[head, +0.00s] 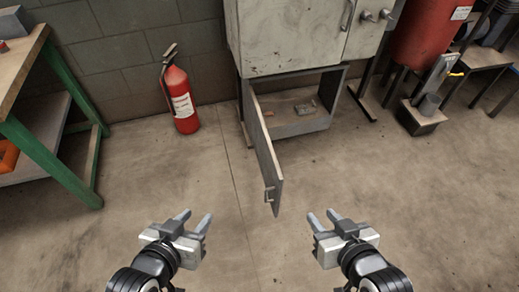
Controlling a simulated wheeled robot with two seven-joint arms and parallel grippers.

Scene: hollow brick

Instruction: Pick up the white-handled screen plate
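I cannot make out a white-handled screen plate in the head view. My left gripper (194,217) is at the lower left of centre, with its two fingers apart and nothing between them. My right gripper (322,215) is at the lower right of centre, also with its fingers apart and empty. Both are in front of a grey cabinet (285,40). Its low compartment (300,127) is open and holds a small grey item (305,107) and a small brownish item (268,113), both too small to identify.
The compartment's open door (265,150) juts toward me between the grippers. A red fire extinguisher (181,98) stands by the wall. A green-legged workbench (52,165) is at left. A grey stand (421,118) and a red tank (425,35) are at right. The near floor is clear.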

